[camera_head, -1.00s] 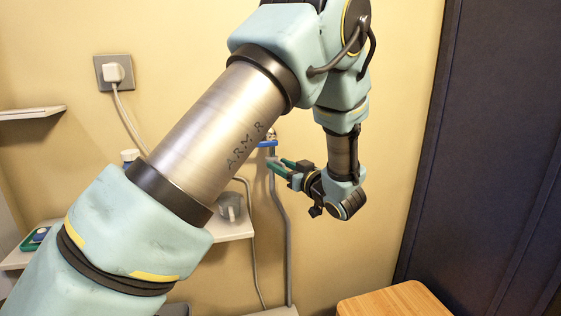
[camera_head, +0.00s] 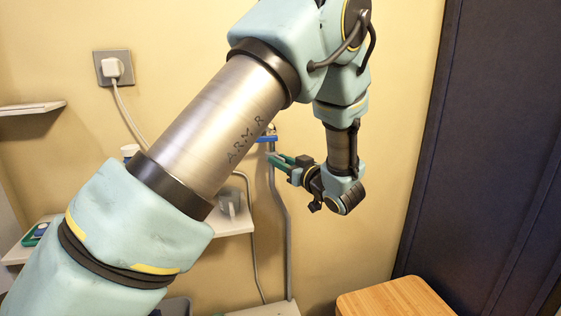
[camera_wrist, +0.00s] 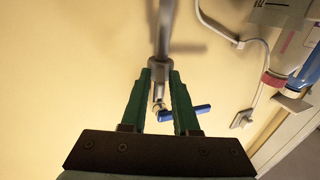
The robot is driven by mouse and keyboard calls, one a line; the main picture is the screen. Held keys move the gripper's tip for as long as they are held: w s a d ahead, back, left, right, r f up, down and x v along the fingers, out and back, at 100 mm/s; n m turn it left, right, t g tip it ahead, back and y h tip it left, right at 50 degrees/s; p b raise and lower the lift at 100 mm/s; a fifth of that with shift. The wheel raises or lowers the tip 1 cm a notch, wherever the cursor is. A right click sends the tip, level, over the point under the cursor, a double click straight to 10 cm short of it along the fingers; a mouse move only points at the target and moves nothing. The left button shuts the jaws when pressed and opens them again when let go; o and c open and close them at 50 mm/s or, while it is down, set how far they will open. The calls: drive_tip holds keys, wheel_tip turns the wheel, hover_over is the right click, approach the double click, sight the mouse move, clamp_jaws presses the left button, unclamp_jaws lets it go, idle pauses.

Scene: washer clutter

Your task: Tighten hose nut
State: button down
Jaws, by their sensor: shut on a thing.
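The grey hose (camera_head: 287,230) hangs along the yellow wall below a tap with a blue lever (camera_head: 267,139). My gripper (camera_head: 271,157) reaches the top of the hose from the right, just below the lever. In the wrist view my gripper (camera_wrist: 161,69) has its green fingers on either side of the hose end, shut on the hose nut (camera_wrist: 160,66). The hose (camera_wrist: 163,25) runs upward in that picture. The tap's metal body and blue lever (camera_wrist: 200,109) show between and beside the fingers. The fingers hide the nut's sides.
A plugged wall socket (camera_head: 114,69) and a shelf (camera_head: 235,225) holding a grey cup (camera_head: 229,202) are at left. A wooden-topped box (camera_head: 388,299) stands below right, near a dark panel (camera_head: 490,150). Bottles (camera_wrist: 290,70) appear at right in the wrist view.

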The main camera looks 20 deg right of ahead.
drive_tip(key=shift+w+y, duration=0.15)
drive_tip(key=shift+y, duration=0.15)
drive_tip(key=shift+w+d+n+g+y+b, duration=0.1)
drive_tip(key=shift+n+g+y+b, duration=0.1)
drive_tip(key=shift+n+y, duration=0.2)
drive_tip(key=shift+d+n+g+y+b, duration=0.1)
drive_tip(key=shift+n+y+b, duration=0.1)
drive_tip(key=shift+n+y, duration=0.2)
drive_tip(key=shift+d+r+n+g+y, duration=0.1)
drive_tip(key=shift+n+g+y, duration=0.25)
drive_tip(key=shift+y, duration=0.35)
drive_tip(key=c, duration=0.9)
unclamp_jaws()
drive_tip(key=shift+w, duration=0.15)
